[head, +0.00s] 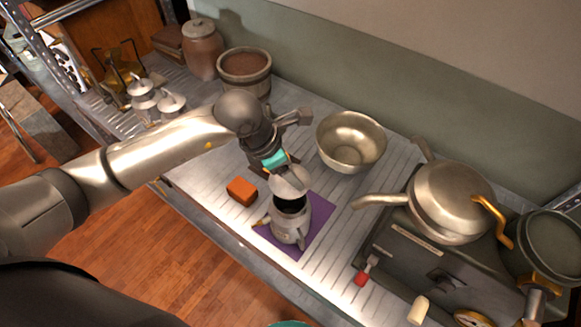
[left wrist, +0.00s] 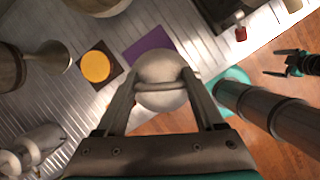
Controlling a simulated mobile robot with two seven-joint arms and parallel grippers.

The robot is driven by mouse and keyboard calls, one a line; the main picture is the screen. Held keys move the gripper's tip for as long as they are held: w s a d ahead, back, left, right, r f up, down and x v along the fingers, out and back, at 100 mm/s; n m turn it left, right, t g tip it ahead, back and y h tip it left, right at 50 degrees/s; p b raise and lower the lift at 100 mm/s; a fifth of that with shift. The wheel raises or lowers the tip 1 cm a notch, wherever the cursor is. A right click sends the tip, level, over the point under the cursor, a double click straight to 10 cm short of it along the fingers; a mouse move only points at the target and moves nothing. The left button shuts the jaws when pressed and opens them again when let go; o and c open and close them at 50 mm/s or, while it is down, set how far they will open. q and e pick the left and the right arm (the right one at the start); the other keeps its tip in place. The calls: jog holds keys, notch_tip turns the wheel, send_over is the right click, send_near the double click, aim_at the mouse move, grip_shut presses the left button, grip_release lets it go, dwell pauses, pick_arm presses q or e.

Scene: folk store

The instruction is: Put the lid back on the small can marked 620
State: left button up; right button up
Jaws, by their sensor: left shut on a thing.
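My left gripper (head: 282,168) is shut on a metal lid (head: 289,181), which it holds tilted just above a small metal can (head: 288,225). The can stands upright on a purple mat (head: 322,215), and its dark open mouth shows below the lid. I cannot tell whether lid and can touch, and no 620 marking is readable. In the left wrist view the round lid (left wrist: 162,82) sits between the fingers and hides the can. My right gripper (left wrist: 273,63) shows at that view's right edge, fingers apart and empty.
An orange block (head: 242,191) lies left of the mat. A metal bowl (head: 352,140) stands behind, and a stove with a lidded pan (head: 450,200) is at the right. Small lidded cans (head: 143,98) stand at the far left. The counter's front edge is close to the mat.

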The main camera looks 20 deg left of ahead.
pick_arm(q)
jog(key=shift+f+b, duration=1.7)
jog(key=shift+f, duration=0.65)
jog(key=shift+f+b, duration=0.75)
jog(key=shift+f, duration=0.1)
jog(key=shift+r, duration=0.1)
jog(key=shift+f+b, duration=0.2)
jog(key=shift+b, duration=0.2)
jog(key=o, duration=1.4)
jog(key=shift+r, duration=0.1)
